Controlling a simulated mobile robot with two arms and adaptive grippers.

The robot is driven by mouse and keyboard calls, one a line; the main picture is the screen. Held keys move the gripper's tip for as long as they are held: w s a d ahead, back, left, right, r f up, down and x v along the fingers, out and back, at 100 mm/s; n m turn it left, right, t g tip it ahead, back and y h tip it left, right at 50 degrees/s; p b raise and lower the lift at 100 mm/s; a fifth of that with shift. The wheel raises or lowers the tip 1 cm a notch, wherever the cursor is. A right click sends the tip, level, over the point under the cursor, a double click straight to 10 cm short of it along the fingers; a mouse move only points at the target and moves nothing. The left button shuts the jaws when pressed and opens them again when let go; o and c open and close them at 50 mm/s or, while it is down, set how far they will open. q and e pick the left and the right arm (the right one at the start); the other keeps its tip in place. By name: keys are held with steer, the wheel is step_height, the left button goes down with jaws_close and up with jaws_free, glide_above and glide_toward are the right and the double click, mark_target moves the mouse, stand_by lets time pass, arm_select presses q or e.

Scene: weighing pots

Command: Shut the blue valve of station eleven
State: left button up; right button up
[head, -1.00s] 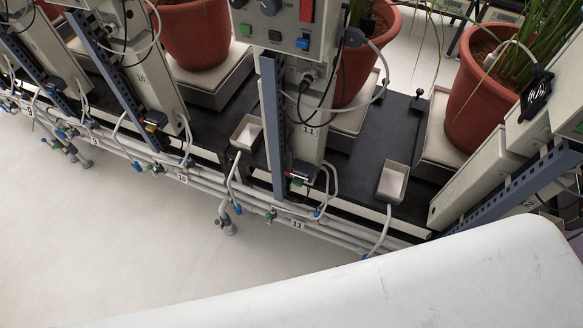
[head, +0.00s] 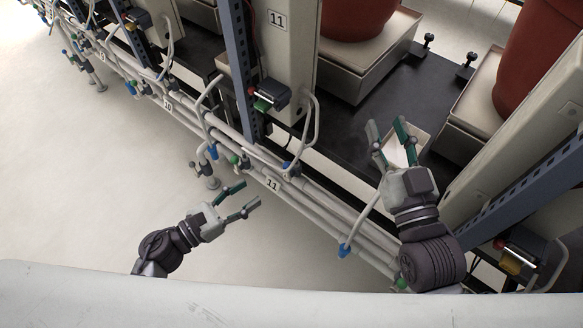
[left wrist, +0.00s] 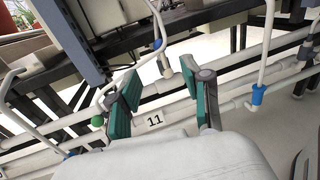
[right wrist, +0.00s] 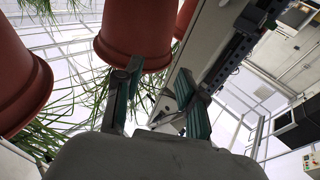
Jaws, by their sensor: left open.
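The number 11 plate (head: 272,184) sits on the grey pipes below the station eleven column. Blue valve parts show near it: one close above the plate (head: 286,166), one to the left (head: 213,151) and one to the lower right (head: 344,250). I cannot tell for sure which is station eleven's. My left gripper (head: 249,196) is open and empty, in front of the pipes and left of the plate, touching nothing visible. In the left wrist view, the plate (left wrist: 154,121) shows between its fingers, with a blue valve part (left wrist: 257,94) to the right. My right gripper (head: 387,128) is open and empty.
Green valves (head: 233,159) share the pipes. A small tray (head: 418,140) lies behind my right gripper on the black bench. A blue-grey post (head: 238,70) and the column (head: 290,50) stand behind the pipes. The pale floor (head: 90,170) at left is clear.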

mark_target(288, 166)
arm_select(q)
steer(key=x, duration=1.2)
steer(key=shift+w+d, duration=0.3)
steer(key=shift+c, duration=0.2)
jaws_close()
